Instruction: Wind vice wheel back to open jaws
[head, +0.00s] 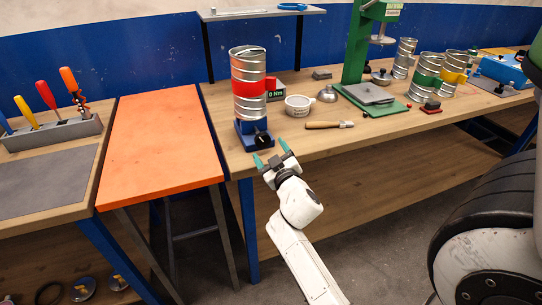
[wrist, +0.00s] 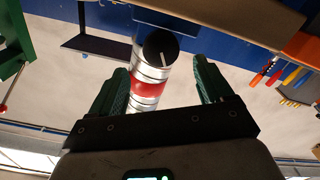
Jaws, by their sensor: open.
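The blue vice (head: 246,131) stands near the front edge of the wooden bench. Its black wheel (head: 263,140) faces the front. In the wrist view the wheel (wrist: 158,47) is a black disc with a white mark, seen between my fingers. A silver spiral duct (head: 249,103) with a red band (head: 250,87) stands upright at the vice; the jaws themselves are hard to make out. My gripper (head: 271,153), with green fingers, is open and empty just in front of the wheel, apart from it as far as I can tell.
A torque display (head: 274,92), a white strainer-like cup (head: 298,105), a metal funnel (head: 327,94) and a wooden-handled tool (head: 329,125) lie to the right. A green press (head: 357,50) stands farther right. An orange board (head: 160,140) lies to the left.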

